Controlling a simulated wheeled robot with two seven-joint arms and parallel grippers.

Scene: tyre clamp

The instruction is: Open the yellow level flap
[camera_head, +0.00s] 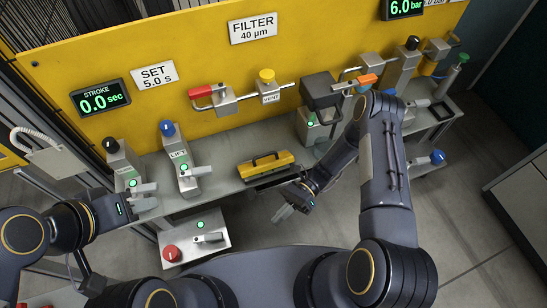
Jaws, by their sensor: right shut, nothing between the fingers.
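The yellow level flap (268,166) is on the front part of the grey bench, in the middle of the camera_head view. It is a long yellow piece with a black handle on top, and it looks lowered. A dark slab shows just below its right end. My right gripper (283,212) is in front of the flap and below it in the picture, apart from it. Its fingers are shut and empty, pointing down and left. My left gripper (143,205) is at the left, by the front of the black-knobbed station. Its fingers are small and partly hidden.
The blue-knobbed LIFT station (178,158) and black-knobbed station (125,162) stand left of the flap. A box with a red button (172,253) sits lower, in front. A red-handled valve (208,93) and yellow-knobbed vent (267,78) are on the yellow panel behind.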

